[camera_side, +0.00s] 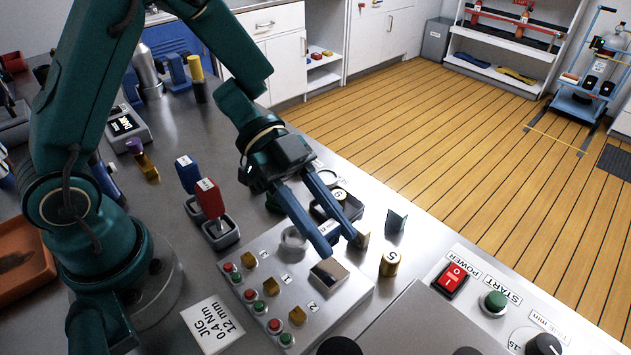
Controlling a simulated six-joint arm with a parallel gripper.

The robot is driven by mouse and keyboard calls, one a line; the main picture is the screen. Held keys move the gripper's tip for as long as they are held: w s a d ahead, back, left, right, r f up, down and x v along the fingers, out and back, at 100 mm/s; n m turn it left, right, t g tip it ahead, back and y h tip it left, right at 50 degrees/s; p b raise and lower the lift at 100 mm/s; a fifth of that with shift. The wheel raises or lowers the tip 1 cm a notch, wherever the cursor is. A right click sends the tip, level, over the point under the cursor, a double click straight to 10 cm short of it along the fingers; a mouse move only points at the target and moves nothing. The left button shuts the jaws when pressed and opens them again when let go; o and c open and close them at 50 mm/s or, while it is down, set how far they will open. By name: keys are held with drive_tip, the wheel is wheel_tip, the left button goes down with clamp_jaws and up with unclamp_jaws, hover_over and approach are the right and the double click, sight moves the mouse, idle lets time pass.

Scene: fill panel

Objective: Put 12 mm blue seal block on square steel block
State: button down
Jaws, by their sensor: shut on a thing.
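My gripper (338,242) reaches down from the upper left over the fill panel with its two blue fingers. It is shut on a small block with a blue and white label (330,228), which looks like the 12 mm blue seal block; the fingers hide much of it and I cannot read its label clearly. The square steel block (328,273) sits on the grey panel (345,300), just below and in front of the fingertips. The held block appears above and behind the steel block, apart from it.
A tan block (363,240), a brass cylinder marked 5 (390,264) and a dark green angled piece (396,220) stand right of the fingers. Panel buttons (260,307) are at front left.

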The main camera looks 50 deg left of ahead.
sight(330, 270)
drive_tip(key=shift+s+d+f, duration=0.1)
drive_tip(key=shift+d+f, duration=0.3)
drive_tip(key=shift+d, duration=0.15)
drive_tip(key=shift+f, duration=1.95)
drive_tip(key=shift+f, duration=0.1)
drive_tip(key=shift+c, duration=2.4)
unclamp_jaws()
drive_tip(key=v, duration=1.2)
